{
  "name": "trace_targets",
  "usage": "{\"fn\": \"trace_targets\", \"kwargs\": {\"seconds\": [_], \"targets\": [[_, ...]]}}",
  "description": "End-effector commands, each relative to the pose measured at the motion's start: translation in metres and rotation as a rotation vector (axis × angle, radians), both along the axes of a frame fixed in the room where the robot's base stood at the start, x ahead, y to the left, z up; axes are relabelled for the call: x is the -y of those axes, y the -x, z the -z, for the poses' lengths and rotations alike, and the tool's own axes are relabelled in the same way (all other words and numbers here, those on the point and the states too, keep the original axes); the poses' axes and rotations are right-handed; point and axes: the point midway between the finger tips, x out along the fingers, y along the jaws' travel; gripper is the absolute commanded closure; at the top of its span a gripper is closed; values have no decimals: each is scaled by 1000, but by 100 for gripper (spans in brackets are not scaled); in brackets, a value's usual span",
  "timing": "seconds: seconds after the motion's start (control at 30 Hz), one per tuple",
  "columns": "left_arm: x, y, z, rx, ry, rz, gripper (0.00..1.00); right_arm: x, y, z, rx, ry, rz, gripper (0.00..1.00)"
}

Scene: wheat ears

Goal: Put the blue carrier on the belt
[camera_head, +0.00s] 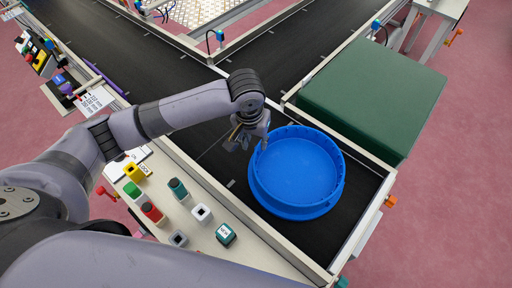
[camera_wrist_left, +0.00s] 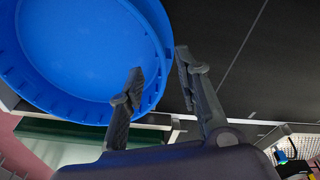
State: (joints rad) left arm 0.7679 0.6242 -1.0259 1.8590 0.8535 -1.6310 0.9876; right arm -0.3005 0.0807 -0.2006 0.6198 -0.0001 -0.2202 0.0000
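The blue carrier (camera_head: 298,168) is a round, shallow, empty tub. It looks level and sits on the near right end of the black belt (camera_head: 345,221) in the head view. My left gripper (camera_head: 246,143) is at its upper left rim. In the left wrist view the carrier (camera_wrist_left: 72,50) fills the upper left. There the left gripper (camera_wrist_left: 160,68) has its fingers spread, one over the carrier's inside and one over the belt, with the rim between them. Clear gaps show beside the rim; whether the fingers reach below its top is unclear. My right gripper is out of view.
A dark green box (camera_head: 372,96) stands right behind the carrier. The belt (camera_head: 120,45) is clear toward the upper left.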

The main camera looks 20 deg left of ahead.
Motion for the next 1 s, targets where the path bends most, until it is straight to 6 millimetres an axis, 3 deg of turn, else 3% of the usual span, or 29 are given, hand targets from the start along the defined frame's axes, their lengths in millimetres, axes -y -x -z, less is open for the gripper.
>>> {"fn": "trace_targets", "kwargs": {"seconds": [0.1, 0.3, 1.0], "targets": [[-1, 3, -23, 2, 1, 2, 69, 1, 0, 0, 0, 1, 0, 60], [-1, 7, -44, 0, 0, 0, 69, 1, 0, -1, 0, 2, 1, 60], [-1, 8, -47, -1, -1, 0, 69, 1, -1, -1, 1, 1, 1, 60]]}}
